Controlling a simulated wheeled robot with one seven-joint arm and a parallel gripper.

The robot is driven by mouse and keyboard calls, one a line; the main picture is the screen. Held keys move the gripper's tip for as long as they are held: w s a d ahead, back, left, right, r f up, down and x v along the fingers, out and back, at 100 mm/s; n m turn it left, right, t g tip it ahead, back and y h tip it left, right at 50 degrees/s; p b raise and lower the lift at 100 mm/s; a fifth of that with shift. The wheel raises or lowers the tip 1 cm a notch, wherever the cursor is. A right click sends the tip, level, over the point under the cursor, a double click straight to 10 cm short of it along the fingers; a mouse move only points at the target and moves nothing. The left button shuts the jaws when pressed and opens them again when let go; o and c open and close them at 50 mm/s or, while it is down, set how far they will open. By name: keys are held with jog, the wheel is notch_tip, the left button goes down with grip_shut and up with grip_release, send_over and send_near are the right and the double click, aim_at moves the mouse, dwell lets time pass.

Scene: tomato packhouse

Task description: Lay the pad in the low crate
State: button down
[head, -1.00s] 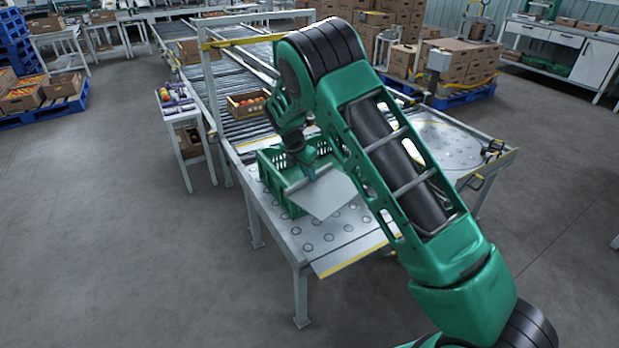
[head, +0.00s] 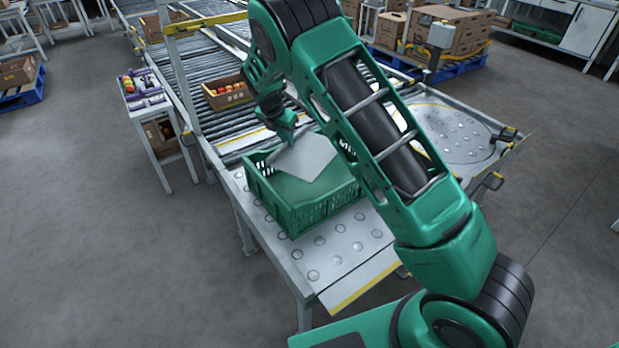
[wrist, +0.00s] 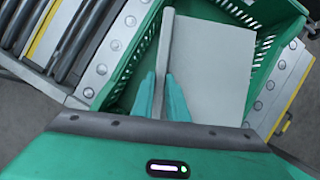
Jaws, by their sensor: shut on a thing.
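A flat light-grey pad (head: 308,157) is over the low green crate (head: 300,212), toward its far side. My gripper (head: 290,137) is shut on the pad's raised edge. In the wrist view the two fingers of my gripper (wrist: 162,98) pinch that thicker edge, and the pad (wrist: 208,72) spreads to the right over the crate (wrist: 262,20). Part of the crate's green floor shows in the head view, in front of the pad. Whether the pad touches the floor cannot be told. My arm hides the crate's far right part.
The crate stands on a ball-transfer table (head: 330,262). A roller conveyor (head: 185,75) runs behind, carrying a carton of tomatoes (head: 228,93). A side stand (head: 145,103) with produce is on the left. A round turntable plate (head: 455,133) lies to the right. The table front is clear.

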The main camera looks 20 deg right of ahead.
jog(key=shift+w+d+f, duration=0.1)
jog(key=shift+w+f, duration=0.05)
jog(key=shift+f, duration=0.15)
jog(key=f, duration=1.3)
jog(key=shift+a, duration=0.3)
jog(key=shift+f, duration=2.25)
jog(key=c, duration=1.7)
grip_release()
jog(key=shift+c, duration=0.2)
